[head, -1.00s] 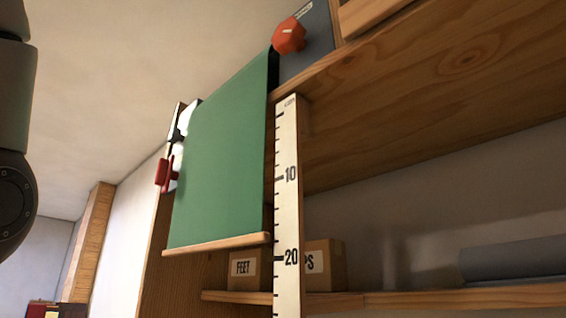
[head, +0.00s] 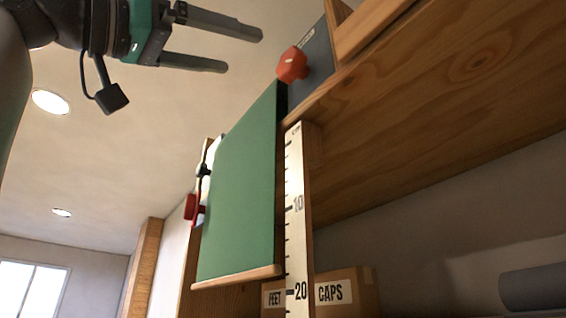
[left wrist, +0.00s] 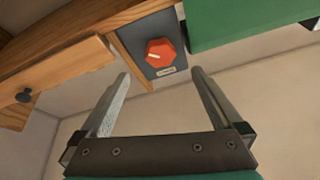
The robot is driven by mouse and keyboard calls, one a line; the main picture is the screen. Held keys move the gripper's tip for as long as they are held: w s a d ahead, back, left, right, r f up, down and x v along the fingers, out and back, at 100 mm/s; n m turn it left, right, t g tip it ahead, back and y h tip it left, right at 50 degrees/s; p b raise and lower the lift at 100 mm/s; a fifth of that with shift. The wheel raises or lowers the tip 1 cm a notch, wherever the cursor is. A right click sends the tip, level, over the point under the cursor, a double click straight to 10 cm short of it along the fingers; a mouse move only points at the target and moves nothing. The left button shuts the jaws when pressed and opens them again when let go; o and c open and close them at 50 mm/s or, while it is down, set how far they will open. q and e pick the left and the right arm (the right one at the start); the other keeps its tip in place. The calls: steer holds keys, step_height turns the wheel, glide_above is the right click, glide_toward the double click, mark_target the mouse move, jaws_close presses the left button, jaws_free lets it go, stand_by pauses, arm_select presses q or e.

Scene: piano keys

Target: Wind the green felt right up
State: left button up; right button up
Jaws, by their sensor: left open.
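The green felt (head: 240,190) hangs down like a blind, with a wooden bar (head: 238,277) along its bottom edge. The bar sits near the 18 level of a white scale (head: 296,220) just right of it. An orange-red knob (head: 292,65) is on a dark grey panel (head: 318,62) above the felt's top right. My left gripper (head: 246,50) is open and empty, left of the knob. In the left wrist view the knob (left wrist: 161,52) shows beyond and between the open fingers (left wrist: 160,85), apart from them, with the felt (left wrist: 245,18) at upper right. My right gripper is not seen.
A wooden shelf (head: 440,110) juts out right of the knob. Cardboard boxes, one marked CAPS (head: 345,290), stand below. A red object (head: 190,207) is at the felt's left edge.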

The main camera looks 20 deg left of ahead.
mark_target(285, 64)
arm_select(q)
steer(key=p+x, duration=0.2)
steer(key=x, duration=0.7)
steer(key=shift+w+d+r+p, duration=0.15)
steer(key=shift+w+d+p, duration=0.05)
steer(key=shift+p, duration=0.15)
steer(key=shift+w+d+r, duration=0.1)
steer(key=shift+w+d, duration=0.1)
steer(key=shift+w, duration=0.05)
steer(key=c, duration=1.3)
